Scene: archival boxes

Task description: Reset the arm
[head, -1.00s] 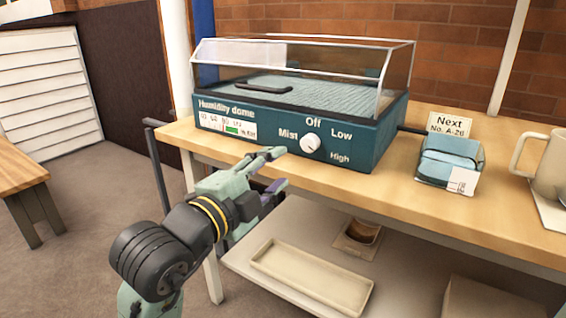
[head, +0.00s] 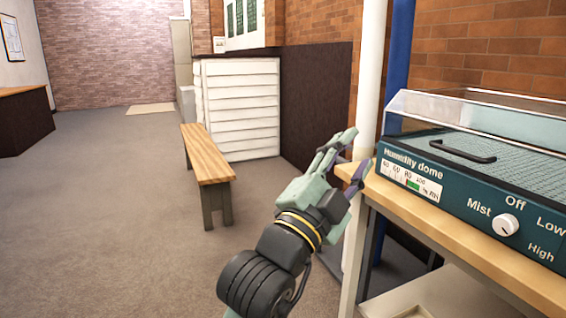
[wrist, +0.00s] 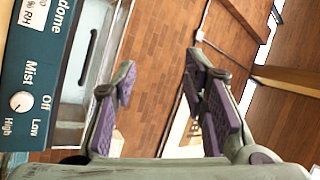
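My gripper (head: 350,158) is at the left end of the wooden table in the head view, close to its front left corner. In the wrist view my gripper (wrist: 160,85) has its two purple-padded fingers spread wide with nothing between them. My arm rises from the bottom of the head view, bent up and to the right. The humidity dome (head: 475,185) stands on the table to the right of my gripper, its clear lid down. Its white knob (head: 505,225) points down and to the left. The dome also shows at the left of the wrist view (wrist: 60,55).
The wooden table (head: 440,235) has a lower shelf (head: 420,300). A white post (head: 370,80) and a blue post (head: 398,70) stand behind my gripper. A wooden bench (head: 205,155) and a white slatted cabinet (head: 240,105) are further back. The floor (head: 110,220) at left is clear.

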